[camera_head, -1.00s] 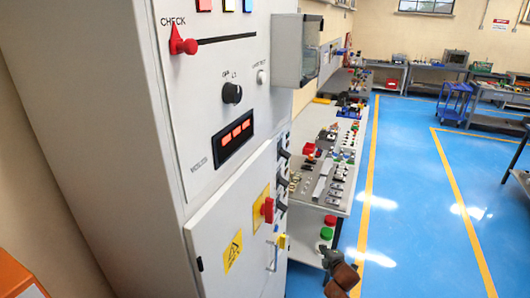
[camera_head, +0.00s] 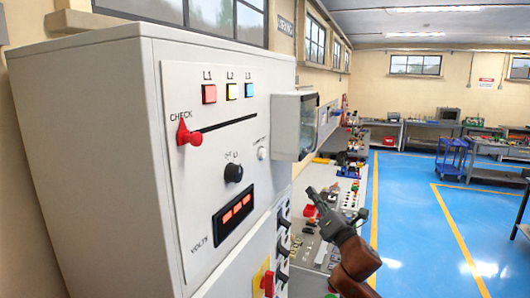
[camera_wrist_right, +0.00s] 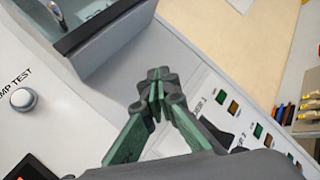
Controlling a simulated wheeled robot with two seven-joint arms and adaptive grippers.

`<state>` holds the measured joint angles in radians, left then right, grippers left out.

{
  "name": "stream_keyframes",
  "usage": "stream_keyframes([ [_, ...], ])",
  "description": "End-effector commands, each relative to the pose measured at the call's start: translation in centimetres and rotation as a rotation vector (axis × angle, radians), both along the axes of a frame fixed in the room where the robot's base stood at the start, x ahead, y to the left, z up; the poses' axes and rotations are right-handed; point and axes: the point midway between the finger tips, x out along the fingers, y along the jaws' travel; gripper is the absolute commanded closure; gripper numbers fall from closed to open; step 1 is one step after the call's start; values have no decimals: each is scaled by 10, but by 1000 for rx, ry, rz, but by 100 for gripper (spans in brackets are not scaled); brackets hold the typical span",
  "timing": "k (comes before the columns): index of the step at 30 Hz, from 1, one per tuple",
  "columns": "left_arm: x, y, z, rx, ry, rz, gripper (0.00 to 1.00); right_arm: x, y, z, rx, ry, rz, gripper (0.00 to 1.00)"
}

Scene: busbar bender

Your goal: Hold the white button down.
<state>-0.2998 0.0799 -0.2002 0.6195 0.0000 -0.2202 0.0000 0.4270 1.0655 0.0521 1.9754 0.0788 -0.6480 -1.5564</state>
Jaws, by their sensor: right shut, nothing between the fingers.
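The white button (camera_head: 262,153) is a small round knob on the upright front panel of the grey cabinet, right of the black rotary knob. In the right wrist view the white button (camera_wrist_right: 23,98) shows at the left edge, beside the lettering "MP TEST". My right gripper (camera_head: 311,190) is shut and empty, to the right of and lower than the button in the head view, apart from it. In the right wrist view its closed green-padded fingers (camera_wrist_right: 158,75) lie right of the button, with the cabinet face behind. My left gripper is not in view.
A clear-fronted box (camera_head: 296,125) juts out from the cabinet (camera_head: 95,150) just right of the button. A red lever (camera_head: 188,134), a black knob (camera_head: 233,173) and a lit display (camera_head: 234,214) sit on the panel. A workbench with several parts stands behind my right arm.

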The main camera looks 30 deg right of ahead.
Motion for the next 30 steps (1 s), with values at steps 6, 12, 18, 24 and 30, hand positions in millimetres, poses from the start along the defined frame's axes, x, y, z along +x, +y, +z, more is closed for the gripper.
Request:
stream_keyframes([
  [6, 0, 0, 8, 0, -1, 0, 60, -55, 56, 105, -244, -129, -1, 100],
  [12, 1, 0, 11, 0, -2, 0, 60, -86, 84, 145, -365, -192, -14, 100],
  [18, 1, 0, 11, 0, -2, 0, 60, -93, 90, 153, -389, -205, -18, 100],
  [24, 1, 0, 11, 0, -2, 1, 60, -92, 89, 152, -387, -203, -17, 100],
  [30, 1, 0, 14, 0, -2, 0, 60, -86, 93, 152, -384, -202, -17, 100],
])
